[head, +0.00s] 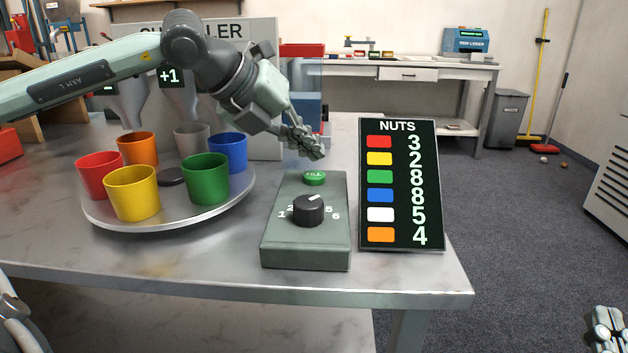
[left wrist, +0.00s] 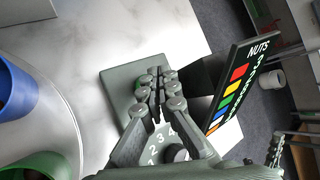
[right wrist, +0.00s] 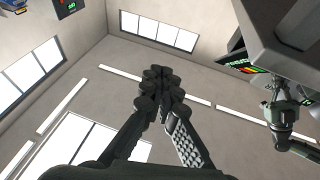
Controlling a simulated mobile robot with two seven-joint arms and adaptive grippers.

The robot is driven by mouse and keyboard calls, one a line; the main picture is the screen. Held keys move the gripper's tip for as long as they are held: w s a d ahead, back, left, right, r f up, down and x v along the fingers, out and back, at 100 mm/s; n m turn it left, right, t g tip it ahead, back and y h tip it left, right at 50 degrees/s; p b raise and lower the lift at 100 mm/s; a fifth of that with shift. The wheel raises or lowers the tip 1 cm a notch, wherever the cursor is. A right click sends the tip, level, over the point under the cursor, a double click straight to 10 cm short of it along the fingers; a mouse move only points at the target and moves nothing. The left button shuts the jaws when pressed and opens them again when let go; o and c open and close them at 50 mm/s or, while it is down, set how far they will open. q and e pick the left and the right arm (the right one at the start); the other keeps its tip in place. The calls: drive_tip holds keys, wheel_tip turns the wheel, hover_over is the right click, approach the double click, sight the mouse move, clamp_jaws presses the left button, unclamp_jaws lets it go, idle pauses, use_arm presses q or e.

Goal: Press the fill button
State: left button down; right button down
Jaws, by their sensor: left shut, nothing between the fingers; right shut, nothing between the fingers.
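The green fill button (head: 314,178) is at the far end of the grey control box (head: 305,252), behind a black dial (head: 309,210) with numbers around it. My left gripper (head: 316,150) is shut and empty, with its fingertips just above and behind the button in the head view. In the left wrist view the shut left fingers (left wrist: 157,90) cover most of the button; a sliver of green shows beside them.
A round tray (head: 170,225) with several coloured cups stands left of the box. A NUTS board (head: 402,185) stands right of it, listing colours and numbers. The filler machine (head: 268,60) is behind, partly hidden by my left arm. The table's front edge is clear.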

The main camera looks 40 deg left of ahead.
sight(309, 176)
use_arm(q)
drive_tip(key=shift+f+b, duration=0.35)
drive_tip(key=shift+f, duration=0.15)
use_arm(e)
drive_tip(key=shift+s+r+t+y, duration=0.15)
drive_tip(key=shift+s+r+t, duration=0.2)
drive_tip(key=shift+r, duration=0.2)
drive_tip(key=shift+s+r+t+y, duration=0.1)
drive_tip(key=shift+s+r+t, duration=0.1)
drive_tip(key=shift+r+t, duration=0.3)
drive_tip(key=shift+s+r+t+y, duration=0.15)
drive_tip(key=shift+s+r+t, duration=0.15)
drive_tip(key=shift+r, duration=0.35)
use_arm(q)
drive_tip(key=shift+f, duration=0.1)
drive_tip(key=shift+f+b, duration=0.35)
drive_tip(key=shift+b, duration=0.1)
use_arm(e)
drive_tip(key=shift+f, duration=0.45)
